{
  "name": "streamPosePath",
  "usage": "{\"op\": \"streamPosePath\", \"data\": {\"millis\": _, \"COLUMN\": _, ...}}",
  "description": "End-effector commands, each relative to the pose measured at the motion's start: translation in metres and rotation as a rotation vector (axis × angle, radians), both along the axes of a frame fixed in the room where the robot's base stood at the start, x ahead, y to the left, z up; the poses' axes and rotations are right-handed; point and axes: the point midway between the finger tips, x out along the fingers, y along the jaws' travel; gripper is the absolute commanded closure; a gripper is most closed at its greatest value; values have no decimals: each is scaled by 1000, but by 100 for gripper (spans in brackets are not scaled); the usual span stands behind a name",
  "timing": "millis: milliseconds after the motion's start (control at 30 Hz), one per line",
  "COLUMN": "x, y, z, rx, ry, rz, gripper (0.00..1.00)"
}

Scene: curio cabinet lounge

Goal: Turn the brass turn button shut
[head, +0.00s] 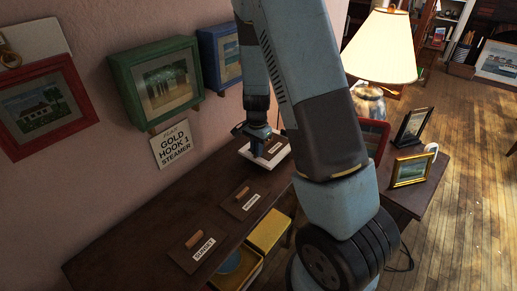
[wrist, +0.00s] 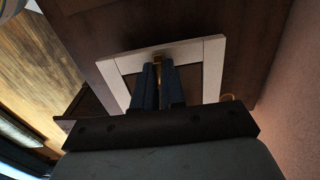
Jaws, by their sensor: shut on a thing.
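My gripper (head: 257,153) is low over a white frame (head: 283,151) that lies on the dark wooden top (head: 150,247). In the wrist view, the two dark fingers (wrist: 157,65) are close together over the white frame (wrist: 203,51). A small brass piece, which looks like the brass turn button (wrist: 157,58), shows between the fingertips at the frame's edge, and the jaws are shut on it. Most of it is hidden by the fingers, so its angle cannot be told. In the head view my gripper and arm cover it.
Two dark plates with wooden handles (head: 194,238) (head: 242,193) lie on the top to the left. Red (head: 45,106), green (head: 155,85) and blue (head: 221,57) framed pictures hang on the wall. A lamp (head: 381,47) and small frames stand right.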

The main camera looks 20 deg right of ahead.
Motion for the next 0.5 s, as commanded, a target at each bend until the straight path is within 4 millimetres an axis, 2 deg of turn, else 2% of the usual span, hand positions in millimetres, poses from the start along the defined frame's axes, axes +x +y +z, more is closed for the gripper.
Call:
{"op": "streamPosePath", "data": {"millis": 133, "x": 0, "y": 0, "z": 0, "rx": 1, "ry": 1, "rz": 0, "gripper": 100}}
{"op": "streamPosePath", "data": {"millis": 167, "x": 0, "y": 0, "z": 0, "rx": 1, "ry": 1, "rz": 0, "gripper": 88}}
{"op": "streamPosePath", "data": {"millis": 200, "x": 0, "y": 0, "z": 0, "rx": 1, "ry": 1, "rz": 0, "gripper": 84}}
{"op": "streamPosePath", "data": {"millis": 400, "x": 0, "y": 0, "z": 0, "rx": 0, "ry": 0, "rz": 0, "gripper": 65}}
{"op": "streamPosePath", "data": {"millis": 500, "x": 0, "y": 0, "z": 0, "rx": 0, "ry": 0, "rz": 0, "gripper": 64}}
